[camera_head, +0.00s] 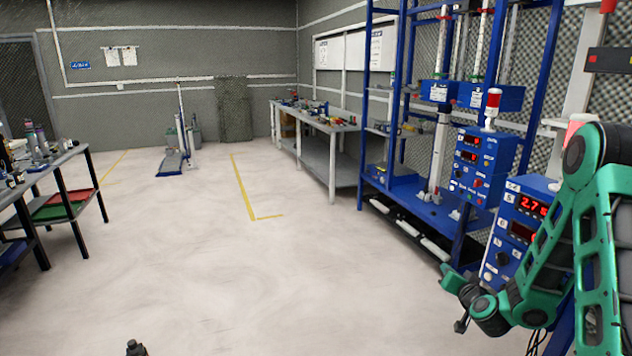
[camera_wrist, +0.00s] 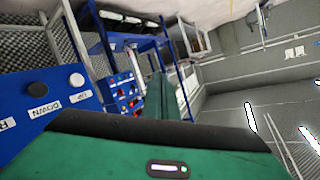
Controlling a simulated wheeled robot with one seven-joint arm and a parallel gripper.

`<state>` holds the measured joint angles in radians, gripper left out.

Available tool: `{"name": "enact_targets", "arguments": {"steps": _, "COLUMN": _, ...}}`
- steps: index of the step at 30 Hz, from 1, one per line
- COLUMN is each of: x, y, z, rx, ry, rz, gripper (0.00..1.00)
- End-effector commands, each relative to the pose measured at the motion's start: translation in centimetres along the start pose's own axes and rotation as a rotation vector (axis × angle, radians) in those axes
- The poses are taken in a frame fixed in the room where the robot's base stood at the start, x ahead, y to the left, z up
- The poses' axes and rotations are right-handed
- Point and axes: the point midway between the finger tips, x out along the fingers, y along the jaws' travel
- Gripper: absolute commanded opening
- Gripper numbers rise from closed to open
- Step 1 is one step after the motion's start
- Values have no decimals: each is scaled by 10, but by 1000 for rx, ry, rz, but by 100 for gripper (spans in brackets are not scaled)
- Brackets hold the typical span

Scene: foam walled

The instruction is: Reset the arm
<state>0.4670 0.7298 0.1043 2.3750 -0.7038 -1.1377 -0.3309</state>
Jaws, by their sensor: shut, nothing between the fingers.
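My green and black arm (camera_head: 600,230) stands folded at the right edge of the head view. Its end, my gripper (camera_head: 462,290), reaches left and low over the floor, in front of the blue control boxes. It is shut and holds nothing. The fingertips are small and hard to make out in the head view. The wrist view shows my green housing with a black edge across the bottom, and the room appears tilted.
A blue control box with a red display (camera_head: 530,206) stands close beside my arm. A blue rack (camera_head: 400,190) is behind it. A grey workbench (camera_head: 318,125) lines the back right; a dark table (camera_head: 40,170) stands left.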

Motion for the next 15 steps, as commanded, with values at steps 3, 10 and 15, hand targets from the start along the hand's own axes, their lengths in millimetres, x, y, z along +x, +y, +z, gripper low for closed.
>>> {"name": "enact_targets", "arguments": {"steps": 3, "x": -16, "y": -16, "z": -6, "rx": -91, "ry": -110, "rz": -32, "gripper": 0}}
{"name": "enact_targets", "arguments": {"steps": 10, "x": -62, "y": -22, "z": -9, "rx": -235, "ry": -338, "rz": -12, "gripper": 0}}
{"name": "enact_targets", "arguments": {"steps": 15, "x": -110, "y": -13, "z": -16, "rx": -303, "ry": -497, "rz": 55, "gripper": 0}}
